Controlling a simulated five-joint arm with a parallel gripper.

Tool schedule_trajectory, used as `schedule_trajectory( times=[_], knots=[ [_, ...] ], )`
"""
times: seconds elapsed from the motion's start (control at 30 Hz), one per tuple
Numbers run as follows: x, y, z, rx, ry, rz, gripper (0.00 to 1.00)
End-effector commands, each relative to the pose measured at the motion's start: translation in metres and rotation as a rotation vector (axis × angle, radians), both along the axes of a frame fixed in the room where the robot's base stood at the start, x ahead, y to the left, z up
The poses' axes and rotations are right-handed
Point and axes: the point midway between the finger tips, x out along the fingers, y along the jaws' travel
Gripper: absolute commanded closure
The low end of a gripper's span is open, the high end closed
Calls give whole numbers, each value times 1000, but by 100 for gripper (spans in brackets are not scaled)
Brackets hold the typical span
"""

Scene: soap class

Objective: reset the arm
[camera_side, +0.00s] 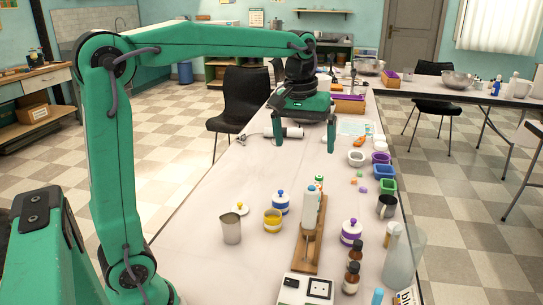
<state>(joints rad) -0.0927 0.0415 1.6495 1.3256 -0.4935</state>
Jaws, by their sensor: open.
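My gripper (304,140) hangs from the end of my green arm, over the far half of the long white table (190,240).
A wooden stand with a white bottle (309,210), a metal cup (231,228), a yellow-banded jar (272,220) and brown bottles (351,277) occupy the near table. Coloured moulds (388,187) line the right edge. The table's left strip is clear. A black chair (243,97) stands at left.

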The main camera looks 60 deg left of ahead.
Motion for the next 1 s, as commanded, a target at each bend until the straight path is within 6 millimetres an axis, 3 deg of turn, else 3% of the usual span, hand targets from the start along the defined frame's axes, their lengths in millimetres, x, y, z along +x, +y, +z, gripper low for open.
schedule_trajectory(
  times=[0.2, 0.4, 0.77, 1.0],
  knots=[
    [38, 12, -10, -16, 73, 115, 0],
    [57, 19, -17, -22, 113, 182, 0],
    [62, 21, -20, -24, 124, 201, 0],
    [61, 21, -34, -24, 125, 200, 0]
  ],
)
